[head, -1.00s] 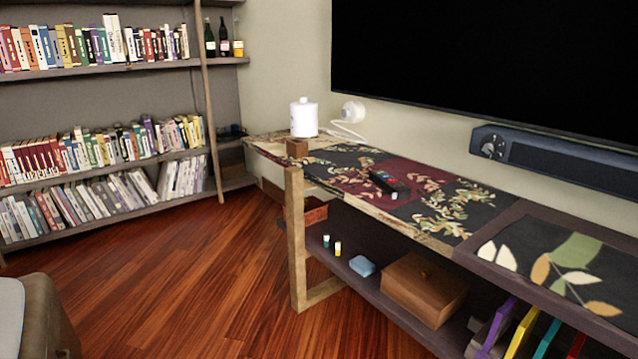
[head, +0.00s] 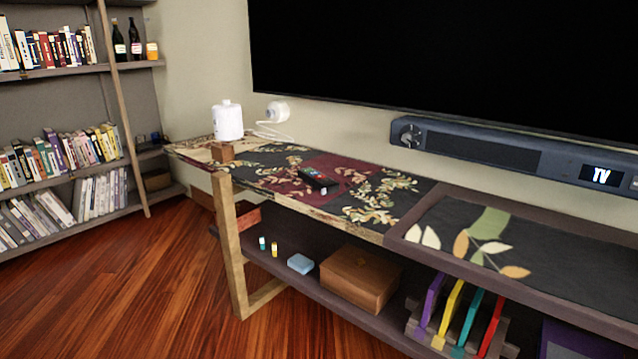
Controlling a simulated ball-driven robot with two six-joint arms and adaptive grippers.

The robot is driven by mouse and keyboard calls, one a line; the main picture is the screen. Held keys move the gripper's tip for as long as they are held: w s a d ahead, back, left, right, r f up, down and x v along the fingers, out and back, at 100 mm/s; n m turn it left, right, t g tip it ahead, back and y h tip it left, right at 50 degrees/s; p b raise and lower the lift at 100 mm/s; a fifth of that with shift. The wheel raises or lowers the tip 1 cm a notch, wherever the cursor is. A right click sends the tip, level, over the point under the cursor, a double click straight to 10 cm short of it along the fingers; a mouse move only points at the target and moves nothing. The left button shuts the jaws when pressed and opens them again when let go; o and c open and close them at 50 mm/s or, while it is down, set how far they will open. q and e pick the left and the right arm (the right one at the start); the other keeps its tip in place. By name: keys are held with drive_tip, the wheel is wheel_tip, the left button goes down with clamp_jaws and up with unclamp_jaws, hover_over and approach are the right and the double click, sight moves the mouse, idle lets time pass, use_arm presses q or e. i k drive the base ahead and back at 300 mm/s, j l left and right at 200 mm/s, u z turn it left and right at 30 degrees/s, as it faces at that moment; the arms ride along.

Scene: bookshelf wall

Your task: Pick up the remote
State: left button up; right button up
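The remote (head: 318,179) is a small dark stick with a few coloured buttons. It lies flat on the patterned top of the long console table (head: 290,204), on the dark red panel, below the wall TV. Nothing covers it. Neither of my grippers is in the head view.
A small wooden block (head: 222,152) and a white canister (head: 228,120) stand at the table's left end. A bookshelf (head: 60,215) stands at left. The wooden floor (head: 130,290) before the table is clear.

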sight(318, 185)
drive_tip(key=i+z, duration=0.3)
drive_tip(key=i+j+z, duration=0.3)
drive_tip(key=i, duration=0.15)
drive_tip(key=i+j+z, duration=0.25)
drive_tip(key=j+z, duration=0.15)
drive_tip(key=j, duration=0.2)
drive_tip(key=i+j+z, duration=0.15)
drive_tip(key=j+z, duration=0.2)
drive_tip(key=j, duration=0.3)
drive_tip(key=j+z, duration=0.4)
drive_tip(key=j, duration=0.25)
drive_tip(key=j+z, duration=0.35)
drive_tip(key=j, duration=0.4)
